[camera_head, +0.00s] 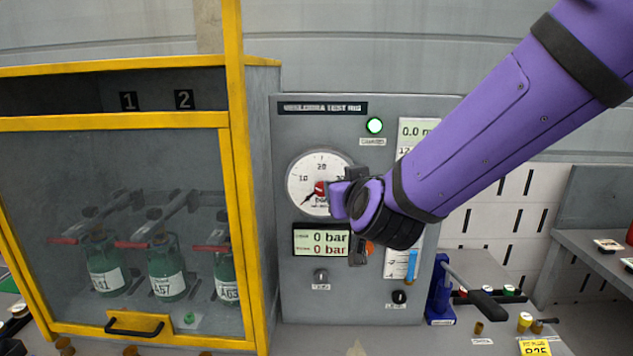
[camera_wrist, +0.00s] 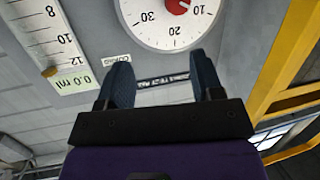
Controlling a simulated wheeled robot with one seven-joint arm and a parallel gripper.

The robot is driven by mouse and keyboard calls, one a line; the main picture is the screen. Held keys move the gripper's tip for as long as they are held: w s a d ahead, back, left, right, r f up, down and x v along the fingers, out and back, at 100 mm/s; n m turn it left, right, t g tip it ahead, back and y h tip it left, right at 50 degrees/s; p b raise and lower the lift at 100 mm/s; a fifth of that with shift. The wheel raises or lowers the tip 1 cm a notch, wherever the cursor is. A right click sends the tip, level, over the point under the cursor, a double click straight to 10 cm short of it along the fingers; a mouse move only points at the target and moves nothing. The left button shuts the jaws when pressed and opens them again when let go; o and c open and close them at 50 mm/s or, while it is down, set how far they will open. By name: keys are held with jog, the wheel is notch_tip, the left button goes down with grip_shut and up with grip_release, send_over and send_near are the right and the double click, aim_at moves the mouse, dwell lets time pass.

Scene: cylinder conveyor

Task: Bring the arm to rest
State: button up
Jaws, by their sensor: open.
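My purple arm reaches in from the upper right of the head view and stands in front of the grey test panel (camera_head: 440,108). My gripper also shows in the wrist view (camera_wrist: 165,85), with its two dark fingers apart and nothing between them. In the head view the gripper is foreshortened in front of the right side of the round pressure gauge (camera_head: 308,180). The gauge also shows in the wrist view (camera_wrist: 160,18), beyond the fingertips. Whether the fingers touch the panel cannot be told.
A yellow-framed cabinet (camera_head: 235,200) with green cylinders (camera_head: 167,272) behind its closed front stands at left. A digital display (camera_head: 321,242) reads 0 bar. A blue stand (camera_head: 440,290) and small parts are on the bench at lower right.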

jog(key=s+d+r+g+y, duration=0.1)
jog(key=s+d+r+g, duration=0.3)
jog(key=s+d, duration=0.5)
jog(key=s+d+f+m+g+h, duration=0.1)
jog(key=s+d+m+g+h, duration=0.2)
jog(key=s+d, duration=1.2)
jog(key=s+g, duration=0.1)
jog(key=g, duration=0.2)
jog(key=shift+d+h, duration=0.3)
jog(key=shift+h, duration=0.1)
jog(key=shift+w, duration=0.1)
jog(key=shift+c, duration=0.3)
